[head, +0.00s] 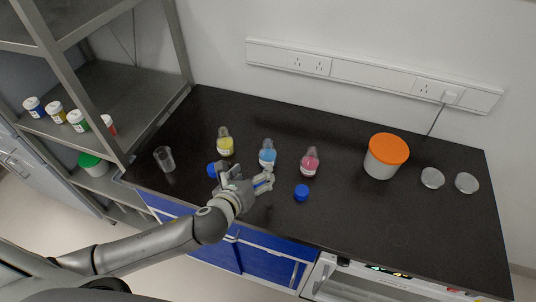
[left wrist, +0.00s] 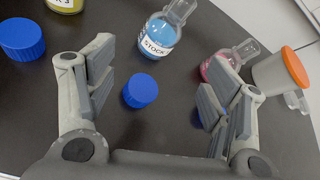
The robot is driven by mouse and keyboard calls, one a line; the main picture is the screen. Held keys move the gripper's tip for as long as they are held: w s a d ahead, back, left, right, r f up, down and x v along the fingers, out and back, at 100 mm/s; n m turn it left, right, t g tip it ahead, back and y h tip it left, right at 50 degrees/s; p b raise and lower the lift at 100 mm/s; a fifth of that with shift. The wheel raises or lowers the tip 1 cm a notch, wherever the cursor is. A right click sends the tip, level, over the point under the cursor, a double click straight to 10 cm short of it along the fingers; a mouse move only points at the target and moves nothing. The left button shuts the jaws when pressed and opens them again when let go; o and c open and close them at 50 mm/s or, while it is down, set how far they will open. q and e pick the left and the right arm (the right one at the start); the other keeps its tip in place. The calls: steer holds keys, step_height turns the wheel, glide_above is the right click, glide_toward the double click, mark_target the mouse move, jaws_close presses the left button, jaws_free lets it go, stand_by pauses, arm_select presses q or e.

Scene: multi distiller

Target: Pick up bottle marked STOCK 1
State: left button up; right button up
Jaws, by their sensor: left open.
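Three small clear bottles stand in a row on the black bench: a yellow one (head: 225,143), a blue one (head: 268,156) and a pink one (head: 310,163). In the left wrist view the blue bottle (left wrist: 161,35) has a label reading STOCK, its number not legible to me. The yellow bottle (left wrist: 66,4) is cut off, its label ending in 3. The pink bottle (left wrist: 213,66) is partly hidden by a finger, its label unseen. My left gripper (head: 247,174) is open and empty, in front of the blue bottle. My right gripper is not in view.
A blue cap (left wrist: 140,91) shows between my left fingers; other blue caps lie left (left wrist: 22,39) and right (head: 301,192). A glass beaker (head: 164,158) stands left, an orange-lidded tub (head: 384,158) right, near two clear dishes (head: 432,178). A metal shelf (head: 130,95) borders the left.

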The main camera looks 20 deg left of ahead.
mark_target(265, 157)
arm_select(q)
steer(key=m, duration=0.1)
steer(key=w+m, duration=0.1)
steer(key=m, duration=0.1)
steer(key=shift+w+a+m+t, duration=0.1)
steer(key=shift+a+m+t, duration=0.05)
steer(key=shift+m+t, duration=0.15)
steer(key=shift+w+m+h, duration=0.2)
steer(key=shift+m+h, duration=0.1)
steer(key=shift+m, duration=0.1)
steer(key=shift+w, duration=0.25)
steer(key=x, duration=0.4)
steer(key=shift+f+p, duration=0.1)
steer(key=shift+p, duration=0.2)
steer(key=shift+w+f, duration=0.2)
steer(key=shift+w, duration=0.7)
steer(key=shift+p+x, duration=0.5)
steer(key=shift+x, duration=1.6)
steer(key=shift+f, duration=0.1)
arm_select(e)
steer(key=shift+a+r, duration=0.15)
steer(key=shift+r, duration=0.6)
